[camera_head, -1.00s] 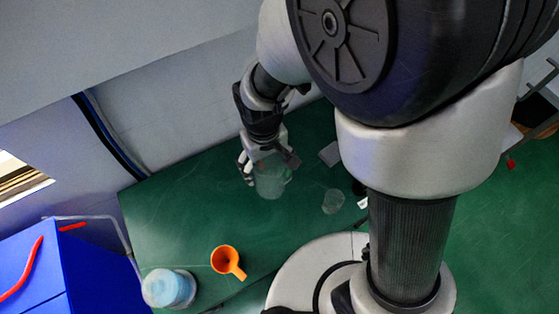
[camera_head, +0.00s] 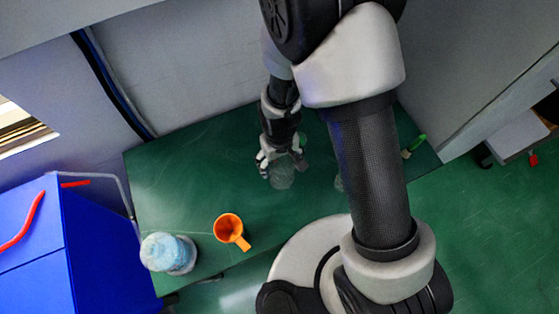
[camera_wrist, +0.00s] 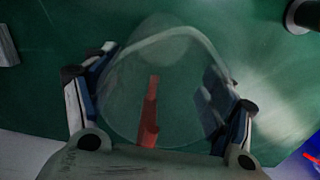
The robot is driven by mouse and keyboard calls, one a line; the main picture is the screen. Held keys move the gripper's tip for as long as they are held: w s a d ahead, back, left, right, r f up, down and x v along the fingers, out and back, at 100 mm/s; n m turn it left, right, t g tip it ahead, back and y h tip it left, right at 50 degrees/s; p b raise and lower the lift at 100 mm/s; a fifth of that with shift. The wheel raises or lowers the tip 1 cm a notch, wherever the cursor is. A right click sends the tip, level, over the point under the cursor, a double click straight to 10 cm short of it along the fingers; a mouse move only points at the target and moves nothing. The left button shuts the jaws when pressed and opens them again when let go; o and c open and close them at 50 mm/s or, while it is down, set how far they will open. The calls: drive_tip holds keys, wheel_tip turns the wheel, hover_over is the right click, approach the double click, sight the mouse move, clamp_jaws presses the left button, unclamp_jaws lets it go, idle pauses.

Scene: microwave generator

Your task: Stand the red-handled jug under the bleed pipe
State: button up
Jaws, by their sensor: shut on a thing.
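My gripper (camera_head: 281,160) is shut around a clear, see-through jug (camera_head: 282,177) over the green bench. In the wrist view the jug (camera_wrist: 170,60) sits between the two fingers (camera_wrist: 160,112), and a red handle (camera_wrist: 151,110) shows in line with it, on the side towards the palm. The handle cannot be made out in the head view. A thin grey pipe (camera_head: 124,192) runs out from the blue cabinet (camera_head: 100,255) and bends down at the bench's left end. The jug is well to the right of this pipe. I cannot tell whether it touches the bench.
An orange jug (camera_head: 229,228) and a white-and-blue container (camera_head: 166,253) stand at the bench's front left. A clear thing (camera_head: 338,184) is mostly hidden behind my arm. A green-handled tool (camera_head: 414,146) lies at the right. The green bench top (camera_head: 190,185) is bare between pipe and gripper.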

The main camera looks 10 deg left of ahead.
drive_tip(key=o, duration=1.1)
drive_tip(key=shift+f, duration=0.2)
drive_tip(key=shift+o, duration=0.2)
drive_tip(key=shift+r, duration=0.1)
wheel_tip(320, 180, up, 12)
drive_tip(key=p, duration=0.4)
drive_tip(key=shift+r, duration=0.15)
